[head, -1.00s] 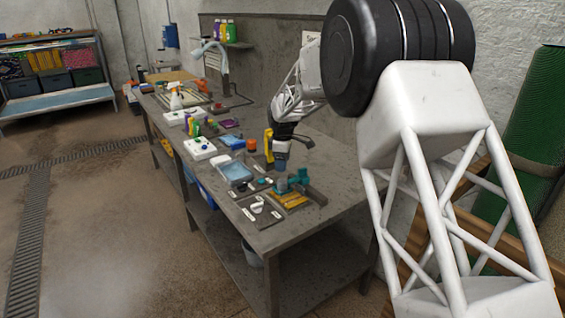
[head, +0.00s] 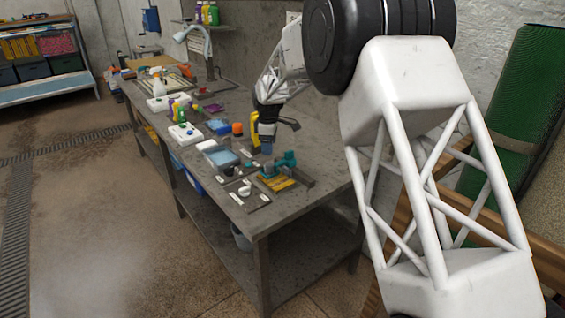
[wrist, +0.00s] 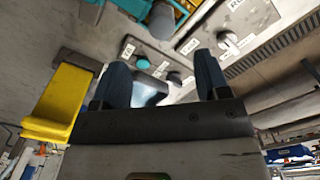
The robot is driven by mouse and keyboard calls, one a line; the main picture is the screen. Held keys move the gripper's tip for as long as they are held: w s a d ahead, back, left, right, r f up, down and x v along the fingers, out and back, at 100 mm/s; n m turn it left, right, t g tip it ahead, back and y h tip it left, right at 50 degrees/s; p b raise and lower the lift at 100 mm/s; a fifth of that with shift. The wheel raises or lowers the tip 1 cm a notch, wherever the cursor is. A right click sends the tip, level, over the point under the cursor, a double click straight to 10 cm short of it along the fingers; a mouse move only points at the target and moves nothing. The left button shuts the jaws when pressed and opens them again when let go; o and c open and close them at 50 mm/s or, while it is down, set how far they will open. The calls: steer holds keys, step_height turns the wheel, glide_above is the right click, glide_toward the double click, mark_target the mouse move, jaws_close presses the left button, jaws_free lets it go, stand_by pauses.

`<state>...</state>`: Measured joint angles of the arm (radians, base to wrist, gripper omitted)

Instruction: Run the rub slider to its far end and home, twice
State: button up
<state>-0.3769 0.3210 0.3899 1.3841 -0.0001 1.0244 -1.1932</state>
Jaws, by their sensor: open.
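A grey plate with a white knob (head: 245,190) lies near the front edge of the workbench. In the wrist view the white knob (wrist: 228,42) stands beyond the right finger, with a partly readable label starting with R. I take this for the rub slider but cannot be sure. A second plate carries a teal button (wrist: 142,63) and a dark knob (wrist: 174,77). My gripper (wrist: 163,68) is open, its two dark blue fingers apart, above the controls and touching none that I can see. In the head view my gripper (head: 267,149) is just left of a teal device (head: 284,163).
A yellow piece (wrist: 58,108) stands close to the left finger. A yellow-striped pad (head: 279,183) lies by the teal device. A blue tray (head: 221,157), an orange-capped item (head: 237,129) and white boxes (head: 184,133) crowd the bench to the left. The bench's front right corner is bare.

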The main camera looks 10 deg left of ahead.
mark_target(289, 151)
steer(key=shift+c, duration=0.3)
steer(key=shift+w, duration=0.1)
steer(key=c, duration=0.4)
steer(key=w+d+n, duration=0.1)
steer(key=n, duration=0.1)
steer(key=w+d+n, duration=0.4)
steer(key=n, duration=0.1)
steer(key=shift+w+d+r, duration=0.2)
steer(key=shift+r, duration=0.1)
steer(key=shift+w+d+n, duration=0.6)
steer(key=shift+d+n, duration=0.1)
steer(key=shift+n, duration=0.3)
steer(key=shift+f, duration=3.85)
jaws_close()
